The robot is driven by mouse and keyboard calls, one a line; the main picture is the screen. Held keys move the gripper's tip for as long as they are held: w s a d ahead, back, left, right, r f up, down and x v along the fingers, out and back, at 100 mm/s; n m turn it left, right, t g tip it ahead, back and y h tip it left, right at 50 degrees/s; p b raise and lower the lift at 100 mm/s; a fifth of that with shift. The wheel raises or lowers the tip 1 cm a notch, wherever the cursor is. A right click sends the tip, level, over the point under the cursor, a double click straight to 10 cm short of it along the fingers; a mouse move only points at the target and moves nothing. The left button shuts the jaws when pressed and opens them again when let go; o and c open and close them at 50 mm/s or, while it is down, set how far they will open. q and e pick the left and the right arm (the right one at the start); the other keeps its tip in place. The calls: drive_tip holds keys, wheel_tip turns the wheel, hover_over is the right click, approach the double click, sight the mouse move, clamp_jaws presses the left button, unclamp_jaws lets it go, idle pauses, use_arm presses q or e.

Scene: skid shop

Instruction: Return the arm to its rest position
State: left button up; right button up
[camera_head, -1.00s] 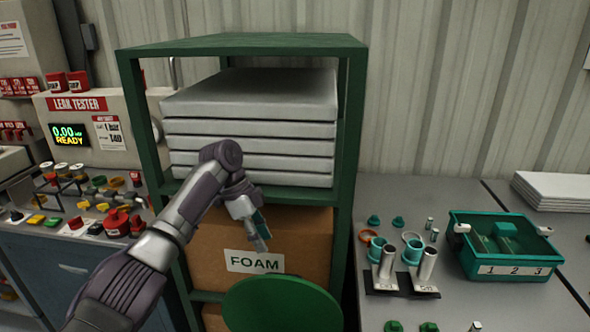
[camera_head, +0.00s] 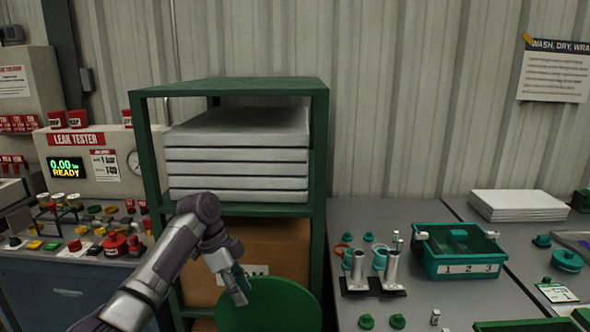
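My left arm comes in from the lower left, bent at the elbow, with the forearm hanging down. My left gripper (camera_head: 238,288) points down in front of the FOAM cardboard box (camera_head: 278,245) and covers part of its label. It is just at the left edge of a round green disc (camera_head: 275,308). The fingers show small and from the side, so I cannot tell whether they are open or shut. I see no held object. My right gripper is not in view.
A green shelf rack (camera_head: 320,160) holds stacked white sheets (camera_head: 238,155) above the box. The leak tester (camera_head: 92,160) stands left. On the grey bench (camera_head: 345,213) at right are metal cylinders (camera_head: 390,266), a teal numbered bin (camera_head: 460,270) and a white stack (camera_head: 517,205).

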use_arm(q)
drive_tip(key=s+d+f+n+t, duration=0.1)
drive_tip(key=s+f+n, duration=0.2)
drive_tip(key=s+f, duration=0.6)
drive_tip(key=s+d+f+n+t, duration=0.1)
drive_tip(key=s+f+n, duration=0.2)
drive_tip(key=s+f, duration=0.65)
drive_tip(key=s+a+n+t+y, duration=0.15)
drive_tip(key=s+a+n, duration=0.35)
drive_tip(key=s, duration=0.5)
drive_tip(key=s+a+n+t+y, duration=0.1)
drive_tip(key=s+a+n+y, duration=0.3)
drive_tip(key=s, duration=0.5)
wheel_tip(320, 180, down, 22)
drive_tip(key=a+f+g+h+p, duration=0.1)
drive_tip(key=h, duration=0.1)
drive_tip(key=s+a+f+g+p, duration=0.1)
drive_tip(key=s+a+f, duration=0.2)
drive_tip(key=s+f, duration=1.3)
drive_tip(key=shift+s+f+n+y, duration=0.3)
drive_tip(key=shift+s+f+y, duration=0.05)
drive_tip(key=shift+s, duration=0.8)
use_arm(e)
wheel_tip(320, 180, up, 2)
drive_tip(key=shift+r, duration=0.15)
